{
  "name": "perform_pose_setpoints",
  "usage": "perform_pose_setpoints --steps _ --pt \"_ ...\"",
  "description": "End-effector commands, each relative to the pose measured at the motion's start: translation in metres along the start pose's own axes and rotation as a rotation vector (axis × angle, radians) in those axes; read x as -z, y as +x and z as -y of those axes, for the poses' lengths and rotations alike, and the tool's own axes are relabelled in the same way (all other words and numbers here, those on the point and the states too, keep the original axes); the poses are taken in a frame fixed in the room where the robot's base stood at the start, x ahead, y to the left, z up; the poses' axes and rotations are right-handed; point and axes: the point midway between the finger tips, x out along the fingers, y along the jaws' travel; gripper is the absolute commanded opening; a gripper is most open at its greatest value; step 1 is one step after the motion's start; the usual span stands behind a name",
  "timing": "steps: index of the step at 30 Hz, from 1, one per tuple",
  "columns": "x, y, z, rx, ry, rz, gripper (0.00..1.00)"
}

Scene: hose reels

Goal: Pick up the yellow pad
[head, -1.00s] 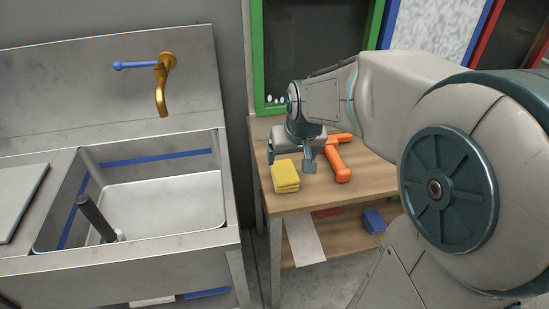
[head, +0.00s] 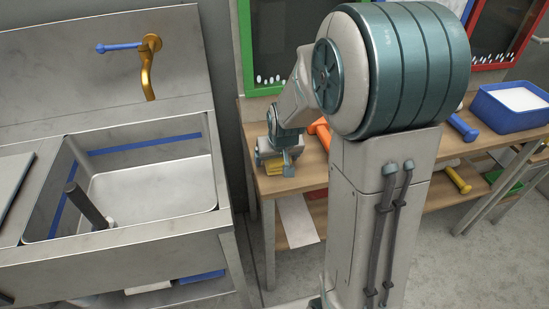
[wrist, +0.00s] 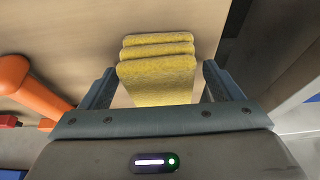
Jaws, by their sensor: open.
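The yellow pad (wrist: 158,78) lies on the wooden bench top and looks like a stack of a few soft layers. In the wrist view my gripper (wrist: 158,90) is open, with one finger on each side of the pad's near part. I cannot tell whether either finger touches it. In the head view my gripper (head: 276,166) is low over the bench and hides most of the pad (head: 272,163).
An orange tool (head: 321,131) lies right of the pad on the bench (head: 306,181); it also shows in the wrist view (wrist: 30,85). A steel sink (head: 150,185) stands to the left. A blue tub (head: 512,118) and a blue-handled item (head: 463,127) are farther right.

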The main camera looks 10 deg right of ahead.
Motion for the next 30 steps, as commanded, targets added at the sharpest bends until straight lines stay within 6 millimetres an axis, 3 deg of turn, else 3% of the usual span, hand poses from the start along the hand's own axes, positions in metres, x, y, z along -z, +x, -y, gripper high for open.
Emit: perform_pose_setpoints --steps 8,14,24,30 --pt "0.0 0.004 0.0 0.0 0.0 -0.001 0.85" --pt "0.0 0.004 0.0 0.0 0.0 -0.001 0.37" --pt "0.001 0.002 0.0 0.0 0.0 -0.002 0.37" --pt "0.008 -0.015 0.0 0.0 0.0 -0.005 0.37"
